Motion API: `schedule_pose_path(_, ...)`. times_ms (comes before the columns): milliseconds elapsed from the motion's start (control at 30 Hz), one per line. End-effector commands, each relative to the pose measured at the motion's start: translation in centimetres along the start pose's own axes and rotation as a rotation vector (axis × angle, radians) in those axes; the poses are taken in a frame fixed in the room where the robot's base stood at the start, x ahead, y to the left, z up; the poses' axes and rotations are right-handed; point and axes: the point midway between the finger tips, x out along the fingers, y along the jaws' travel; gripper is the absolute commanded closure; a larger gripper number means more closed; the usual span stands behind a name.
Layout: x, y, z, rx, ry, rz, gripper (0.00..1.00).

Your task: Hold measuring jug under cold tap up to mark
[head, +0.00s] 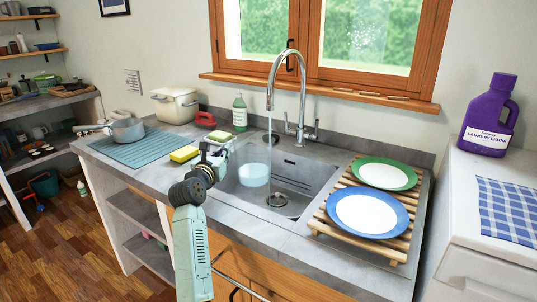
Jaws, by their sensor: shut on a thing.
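The measuring jug (254,175) is a pale, translucent vessel over the left part of the sink. My gripper (229,160) is shut on it from the left, and my arm partly blocks the view of the grip. The chrome tap (301,85) arches above the sink, its spout over the jug's right side. A thin line of water seems to run down from the spout towards the jug. The jug's mark and water level are too small to read.
The steel sink (310,178) is open to the right of the jug, with its drain below. A slatted rack (396,252) with two plates stands right. Sponges (184,153), a green soap bottle (240,112) and a saucepan (127,130) on a mat stand left and behind.

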Motion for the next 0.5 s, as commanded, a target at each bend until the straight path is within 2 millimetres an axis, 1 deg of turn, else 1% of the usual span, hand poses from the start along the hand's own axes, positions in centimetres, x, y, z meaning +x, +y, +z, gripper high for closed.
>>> schedule_pose_path(33, -0.4, 0.3, 0.6, 0.0, -0.006, 0.002, 1.0)
schedule_pose_path(100, -0.9, 0.6, 1.1, 0.0, -0.006, 0.002, 1.0)
schedule_pose_path(500, -3.2, 2.0, 3.2, 0.0, -0.004, 0.002, 1.0)
